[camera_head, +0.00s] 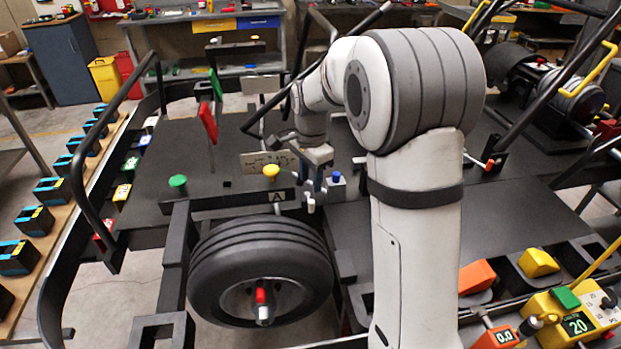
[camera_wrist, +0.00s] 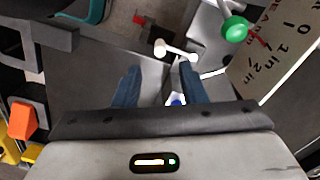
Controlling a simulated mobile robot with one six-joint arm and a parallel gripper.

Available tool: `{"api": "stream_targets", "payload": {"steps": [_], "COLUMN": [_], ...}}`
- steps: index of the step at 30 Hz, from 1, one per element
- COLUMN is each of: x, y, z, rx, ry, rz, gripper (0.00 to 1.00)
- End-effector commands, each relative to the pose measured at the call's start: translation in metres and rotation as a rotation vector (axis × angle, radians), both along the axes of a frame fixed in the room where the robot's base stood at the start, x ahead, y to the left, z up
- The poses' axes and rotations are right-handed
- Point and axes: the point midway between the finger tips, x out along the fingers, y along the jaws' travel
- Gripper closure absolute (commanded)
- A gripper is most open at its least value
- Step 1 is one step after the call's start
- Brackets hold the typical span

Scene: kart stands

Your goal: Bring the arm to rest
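My arm rises at the right of centre in the head view and bends down toward the kart stand. My gripper (camera_head: 316,182) hangs over the stand's dark deck (camera_head: 350,225), beside a blue knob (camera_head: 336,176) and above the wheel. In the wrist view my gripper (camera_wrist: 160,72) has its two blue fingers spread apart, with nothing held between the tips. A blue knob (camera_wrist: 176,100) shows low between the fingers, and a white handle (camera_wrist: 175,50) lies beyond their tips. Whether a finger touches anything is unclear.
A tyre (camera_head: 262,270) stands in front of the gripper. A yellow knob (camera_head: 271,171) and a green knob (camera_head: 178,182) stand to its left. Black tube rails (camera_head: 80,180) border the stand. A yellow control box (camera_head: 580,315) sits at the lower right. The deck's left part is mostly clear.

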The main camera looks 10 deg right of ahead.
Motion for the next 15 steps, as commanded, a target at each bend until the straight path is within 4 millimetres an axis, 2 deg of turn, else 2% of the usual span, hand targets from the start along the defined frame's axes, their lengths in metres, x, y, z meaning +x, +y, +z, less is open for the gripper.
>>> {"api": "stream_targets", "payload": {"steps": [5,8,11,15], "x": [0.0,-0.007,-0.027,-0.073], "y": [0.0,-0.002,-0.006,-0.014], "z": [0.0,0.006,0.02,0.044], "rx": [0.0,0.0,0.0,-0.007], "ry": [-0.001,-0.009,-0.03,-0.074], "rz": [0.002,0.032,0.116,0.314], "gripper": [0.62,0.62,0.62,0.62]}}
